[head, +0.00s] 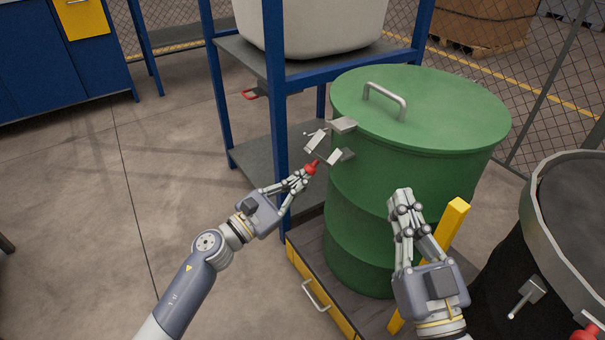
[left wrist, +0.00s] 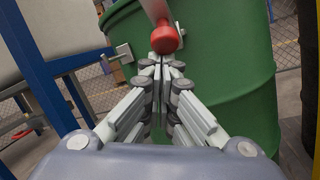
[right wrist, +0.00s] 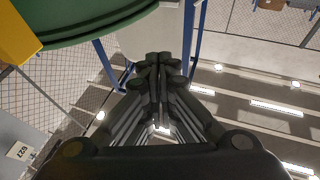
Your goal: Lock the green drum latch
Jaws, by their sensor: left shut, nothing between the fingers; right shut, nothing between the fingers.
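The green drum (head: 400,180) stands on a low dark base with its lid (head: 430,105) on and a metal lid handle (head: 385,98). Its latch (head: 322,147) is on the left side near the rim, a metal bracket and lever ending in a red knob (head: 311,167). The lever sticks out from the drum. My left gripper (head: 300,178) is shut with its fingertips at the red knob; the knob (left wrist: 164,40) also shows just past the fingertips in the left wrist view. I cannot tell whether they touch. My right gripper (head: 402,200) is shut and empty in front of the drum.
A blue shelf rack (head: 278,130) with a white container (head: 310,30) stands close behind and left of the latch. A yellow post (head: 452,222) rises beside my right gripper. A dark drum (head: 540,245) with its own red-tipped lever stands at right. Floor at left is clear.

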